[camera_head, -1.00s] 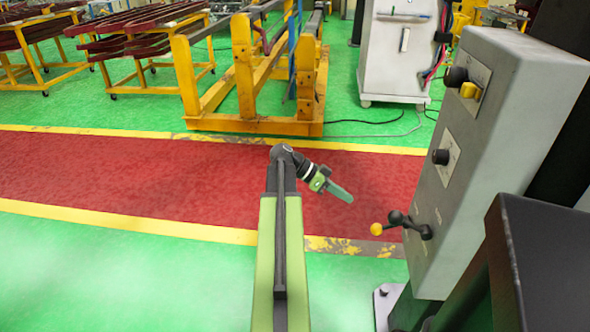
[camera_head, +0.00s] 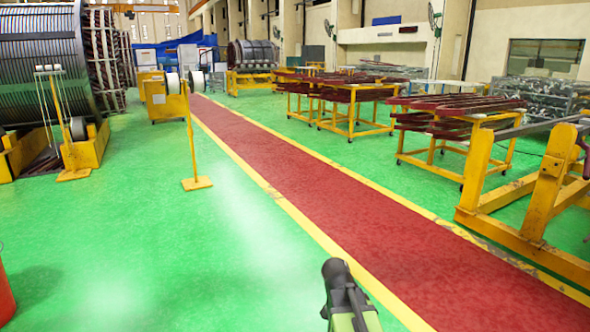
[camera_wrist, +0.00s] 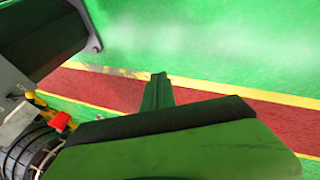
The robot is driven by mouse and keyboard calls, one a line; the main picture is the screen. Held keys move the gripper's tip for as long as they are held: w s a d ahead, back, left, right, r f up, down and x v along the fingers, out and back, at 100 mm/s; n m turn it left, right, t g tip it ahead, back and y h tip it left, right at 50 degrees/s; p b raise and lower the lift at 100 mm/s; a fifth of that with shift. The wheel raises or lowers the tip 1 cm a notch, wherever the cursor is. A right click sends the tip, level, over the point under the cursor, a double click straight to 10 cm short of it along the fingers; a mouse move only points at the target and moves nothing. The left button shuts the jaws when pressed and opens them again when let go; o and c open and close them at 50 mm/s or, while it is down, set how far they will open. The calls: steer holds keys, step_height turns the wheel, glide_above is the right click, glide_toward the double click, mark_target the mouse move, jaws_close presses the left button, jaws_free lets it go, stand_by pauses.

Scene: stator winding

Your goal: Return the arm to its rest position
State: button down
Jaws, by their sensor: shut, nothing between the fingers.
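My arm (camera_head: 347,295) shows at the bottom edge of the head view, right of centre. Only its black joint and a short green stretch are in that view, and the gripper is hidden there. In the wrist view, my gripper (camera_wrist: 158,88) shows as a green body with narrow fingers above it. The fingers are together and hold nothing. The floor beyond them is green and red, and the fingers appear clear of it.
A yellow post (camera_head: 190,140) stands on the green floor at left. Yellow racks (camera_head: 450,130) and a yellow frame (camera_head: 540,190) stand at right. Part of a red object (camera_head: 5,298) is at the left edge. A red walkway (camera_head: 300,185) crosses open floor.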

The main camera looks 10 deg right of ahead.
steer(key=a+f+n+t+y, duration=0.25)
steer(key=a+n+y, duration=0.25)
steer(key=a+n, duration=0.95)
step_height(320, 180, up, 19)
steer(key=a+m+p, duration=0.2)
steer(key=a+p, duration=0.1)
steer(key=p, duration=1.5)
steer(key=shift+w+f+p, duration=0.2)
steer(key=shift+w+p, duration=0.2)
steer(key=shift+d+g, duration=0.1)
steer(key=shift+g, duration=0.15)
